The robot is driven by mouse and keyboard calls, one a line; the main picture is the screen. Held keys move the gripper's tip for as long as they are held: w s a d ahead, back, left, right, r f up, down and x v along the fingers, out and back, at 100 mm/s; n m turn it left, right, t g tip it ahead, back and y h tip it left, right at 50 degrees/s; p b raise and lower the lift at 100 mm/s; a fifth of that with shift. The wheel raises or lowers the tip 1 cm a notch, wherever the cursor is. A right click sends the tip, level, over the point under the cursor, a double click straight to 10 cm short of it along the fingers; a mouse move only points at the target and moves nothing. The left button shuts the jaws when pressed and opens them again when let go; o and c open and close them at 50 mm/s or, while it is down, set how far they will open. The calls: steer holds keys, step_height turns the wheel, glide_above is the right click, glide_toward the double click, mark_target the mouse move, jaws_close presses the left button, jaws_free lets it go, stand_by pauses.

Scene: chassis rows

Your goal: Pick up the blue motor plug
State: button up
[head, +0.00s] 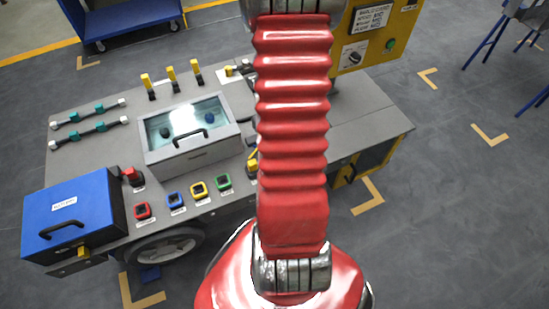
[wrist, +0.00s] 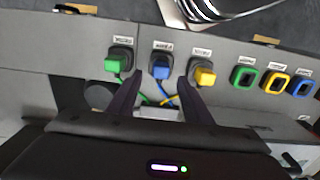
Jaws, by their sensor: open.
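The blue motor plug (wrist: 161,70) sits in a black socket in the wrist view, with a blue cable trailing from it. A green plug (wrist: 114,64) is to its left and a yellow plug (wrist: 205,76) to its right. My gripper (wrist: 159,80) is open, with one dark finger on either side of the blue plug's column in the picture. I cannot tell whether the fingers are level with it. In the head view my red arm hides the gripper and the blue plug.
Empty green (wrist: 244,77), yellow (wrist: 275,83) and blue (wrist: 302,86) sockets line the panel in the wrist view. The head view shows a grey chassis (head: 355,118), a windowed box (head: 190,155) with a handle, a blue battery box (head: 72,215) and a red plug (head: 132,176).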

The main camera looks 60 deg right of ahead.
steer(key=shift+a+f, duration=0.15)
steer(key=shift+f, duration=2.4)
jaws_close()
steer(key=shift+r, duration=0.2)
steer(key=shift+r, duration=4.8)
